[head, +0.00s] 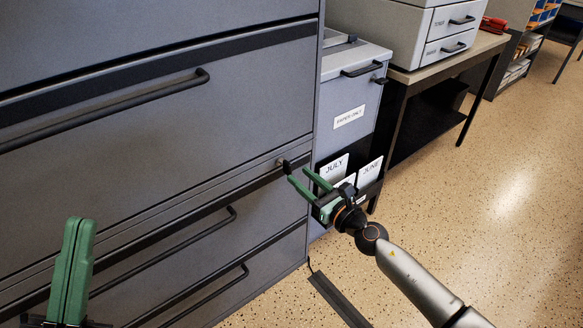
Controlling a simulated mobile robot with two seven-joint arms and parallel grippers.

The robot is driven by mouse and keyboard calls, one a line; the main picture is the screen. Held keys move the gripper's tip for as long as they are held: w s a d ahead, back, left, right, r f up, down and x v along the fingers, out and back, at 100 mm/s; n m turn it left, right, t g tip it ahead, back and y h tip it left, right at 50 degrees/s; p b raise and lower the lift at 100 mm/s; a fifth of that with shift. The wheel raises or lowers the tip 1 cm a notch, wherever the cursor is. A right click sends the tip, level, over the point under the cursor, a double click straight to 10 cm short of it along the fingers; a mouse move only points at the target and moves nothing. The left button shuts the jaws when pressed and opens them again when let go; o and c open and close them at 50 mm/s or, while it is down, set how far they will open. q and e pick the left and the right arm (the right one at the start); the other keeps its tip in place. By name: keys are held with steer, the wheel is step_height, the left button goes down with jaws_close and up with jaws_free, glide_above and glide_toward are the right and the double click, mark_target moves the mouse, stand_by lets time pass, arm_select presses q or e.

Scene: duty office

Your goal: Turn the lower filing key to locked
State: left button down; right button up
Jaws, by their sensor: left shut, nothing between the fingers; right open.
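The lower filing key (284,167) is a small dark key in a round metal lock at the right end of the strip between two drawers of the grey filing cabinet (200,130). My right gripper (298,175) is open, its green fingers pointing up and left at the key. The fingertips are close beside the key; I cannot tell whether they touch it. My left gripper (76,222) is shut and empty at the lower left, in front of the drawers, well away from the key.
Long black drawer handles (110,105) stick out from the cabinet front. A grey bin labelled paper only (349,117) stands right of the cabinet, with July (333,169) and June cards low on it. A printer (410,35) sits on a table behind. Speckled floor at right is open.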

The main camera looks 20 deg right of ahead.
mark_target(291, 169)
steer(key=shift+x, duration=2.4)
jaws_close()
